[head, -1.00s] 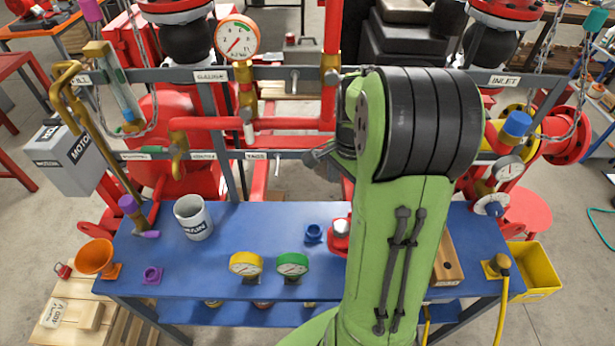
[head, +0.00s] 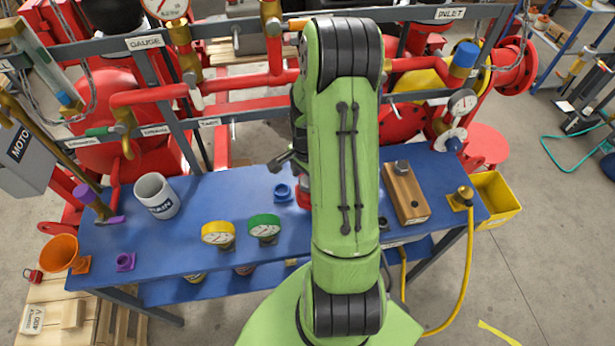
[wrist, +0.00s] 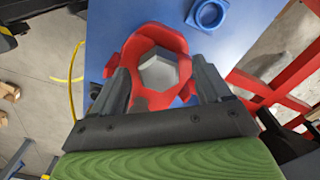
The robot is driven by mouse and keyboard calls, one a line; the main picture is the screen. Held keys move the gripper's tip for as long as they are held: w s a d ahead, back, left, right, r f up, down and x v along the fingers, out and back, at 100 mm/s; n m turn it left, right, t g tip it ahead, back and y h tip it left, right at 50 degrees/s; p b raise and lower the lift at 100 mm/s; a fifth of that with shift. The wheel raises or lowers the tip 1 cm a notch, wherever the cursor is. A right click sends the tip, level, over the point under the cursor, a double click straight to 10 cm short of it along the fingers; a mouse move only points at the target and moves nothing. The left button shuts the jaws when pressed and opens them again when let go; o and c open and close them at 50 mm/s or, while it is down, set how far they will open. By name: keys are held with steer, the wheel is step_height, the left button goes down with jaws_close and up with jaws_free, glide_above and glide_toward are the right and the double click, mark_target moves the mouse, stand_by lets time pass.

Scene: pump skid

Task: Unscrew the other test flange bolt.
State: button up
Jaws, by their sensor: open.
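A grey hex bolt head (wrist: 158,72) sits in a red flange-like part (wrist: 170,38) on the blue bench in the wrist view. My gripper (wrist: 162,82) is open, with one dark finger on each side of the bolt head. I cannot tell whether either finger touches it. In the head view my arm hides the gripper and most of the red part, leaving only a red sliver (head: 304,197). Another grey bolt head (head: 402,166) stands in the wooden block (head: 408,197) to the right of my arm.
A blue ring fitting (head: 283,193) is close left of the arm; it also shows in the wrist view (wrist: 208,14). Green (head: 264,227) and yellow (head: 218,233) gauges stand further left, then a mug (head: 156,196). Pipes and labelled rails run behind the bench (head: 190,255).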

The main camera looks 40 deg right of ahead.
steer(key=c, duration=1.2)
steer(key=shift+o, duration=0.2)
steer(key=n+b, duration=0.1)
steer(key=n, duration=0.2)
steer(key=shift+n, duration=0.4)
steer(key=n, duration=0.4)
steer(key=shift+b, duration=0.3)
steer(key=n, duration=0.4)
steer(key=shift+b, duration=0.3)
steer(key=n, duration=0.3)
steer(key=o, duration=1.1)
steer(key=shift+o, duration=0.2)
step_height(320, 180, up, 16)
steer(key=p, duration=0.1)
